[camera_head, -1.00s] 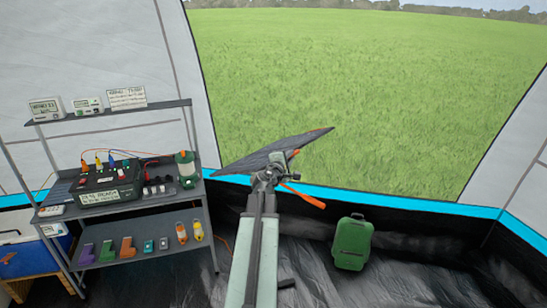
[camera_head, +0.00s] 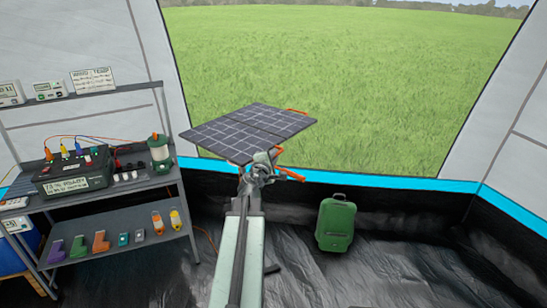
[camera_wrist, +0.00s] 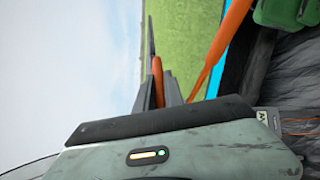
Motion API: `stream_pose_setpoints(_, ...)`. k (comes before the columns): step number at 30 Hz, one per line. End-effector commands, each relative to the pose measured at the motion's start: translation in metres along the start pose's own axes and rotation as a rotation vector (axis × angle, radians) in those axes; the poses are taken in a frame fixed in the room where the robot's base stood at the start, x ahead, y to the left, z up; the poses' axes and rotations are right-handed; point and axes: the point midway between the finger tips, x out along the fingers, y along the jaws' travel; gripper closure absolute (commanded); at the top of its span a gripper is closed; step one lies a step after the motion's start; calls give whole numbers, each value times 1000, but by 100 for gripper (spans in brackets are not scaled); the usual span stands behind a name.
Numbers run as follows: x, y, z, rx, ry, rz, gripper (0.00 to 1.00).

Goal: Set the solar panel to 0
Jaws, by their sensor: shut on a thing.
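The solar panel (camera_head: 250,130) is a dark, gridded folding panel in front of the tent opening, just beyond my arm. Its gridded face shows and it lies at a slant. An orange bar (camera_head: 297,111) shows at its far right edge. My gripper (camera_head: 268,160) is at the panel's near right edge. In the wrist view my gripper (camera_wrist: 160,92) is shut on an orange handle (camera_wrist: 157,75), and the panel (camera_wrist: 150,35) shows nearly edge-on beyond it. A second orange bar (camera_wrist: 230,38) runs past on the right. No angle reading on the panel is legible.
A grey shelf unit (camera_head: 110,198) stands at the left, with a black power box (camera_head: 72,172), a green lantern (camera_head: 160,153) and several small coloured items. A green suitcase (camera_head: 335,222) stands on the right. The dark floor right of it is clear.

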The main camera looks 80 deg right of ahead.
Motion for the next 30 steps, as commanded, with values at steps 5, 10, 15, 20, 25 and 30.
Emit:
stream_pose_setpoints(5,-1,-5,2,3,-8,-8,100)
stream_pose_setpoints(10,-1,-6,3,4,-10,-10,100)
stream_pose_setpoints(15,-1,-6,3,4,-9,-8,66)
stream_pose_setpoints(20,-1,-5,2,3,-7,-7,66)
stream_pose_setpoints(25,-1,-4,2,3,-7,-6,66)
stream_pose_setpoints(30,-1,3,4,2,-6,-5,66)
